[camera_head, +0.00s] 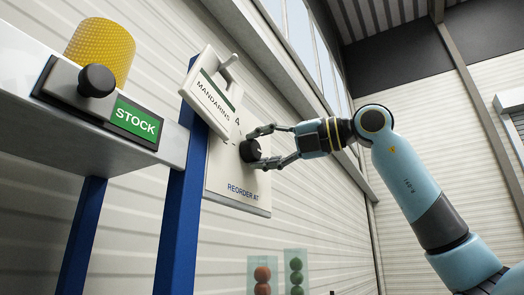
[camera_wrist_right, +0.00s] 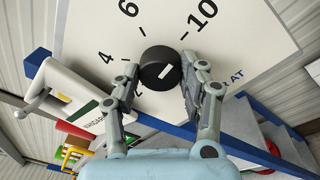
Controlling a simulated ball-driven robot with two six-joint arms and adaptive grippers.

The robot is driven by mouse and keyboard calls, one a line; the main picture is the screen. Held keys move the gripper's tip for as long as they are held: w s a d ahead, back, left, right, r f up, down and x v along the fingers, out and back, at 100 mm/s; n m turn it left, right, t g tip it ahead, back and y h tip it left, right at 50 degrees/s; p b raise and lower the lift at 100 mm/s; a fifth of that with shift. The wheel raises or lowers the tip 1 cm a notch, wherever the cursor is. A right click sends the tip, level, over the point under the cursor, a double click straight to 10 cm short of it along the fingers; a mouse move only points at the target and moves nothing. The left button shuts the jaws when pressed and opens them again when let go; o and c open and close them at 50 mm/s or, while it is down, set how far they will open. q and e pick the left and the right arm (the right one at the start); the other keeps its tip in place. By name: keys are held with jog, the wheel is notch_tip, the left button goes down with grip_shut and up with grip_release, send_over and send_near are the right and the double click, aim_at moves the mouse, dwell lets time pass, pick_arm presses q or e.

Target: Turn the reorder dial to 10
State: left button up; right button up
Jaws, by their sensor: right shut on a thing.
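The reorder dial (camera_head: 249,151) is a black round knob on a pale panel (camera_head: 228,178) lettered "REORDER AT". In the right wrist view the dial (camera_wrist_right: 158,62) has a short white mark on its face; I cannot tell which number it points to. The numbers 4, 6 and 10 (camera_wrist_right: 203,13) show around it, with another number partly hidden by a finger. My right gripper (camera_head: 270,147) comes in from the right, its two fingers shut on the dial's sides; they also show in the right wrist view (camera_wrist_right: 160,84). My left gripper is not in view.
A white "MANDARINS" tag (camera_head: 213,94) hangs just left of the dial, close to my right fingers. A shelf (camera_head: 130,143) on blue posts holds a green "STOCK" sign (camera_head: 135,122), a black knob (camera_head: 96,81) and a yellow cylinder (camera_head: 100,48). Clear fruit tubes (camera_head: 262,275) stand below.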

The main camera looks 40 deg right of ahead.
jog(key=shift+f+m, duration=0.2)
jog(key=shift+m, duration=0.2)
jog(key=o, duration=1.1)
jog(key=shift+o, duration=0.4)
jog(key=shift+r, duration=0.1)
jog(key=shift+r, duration=0.15)
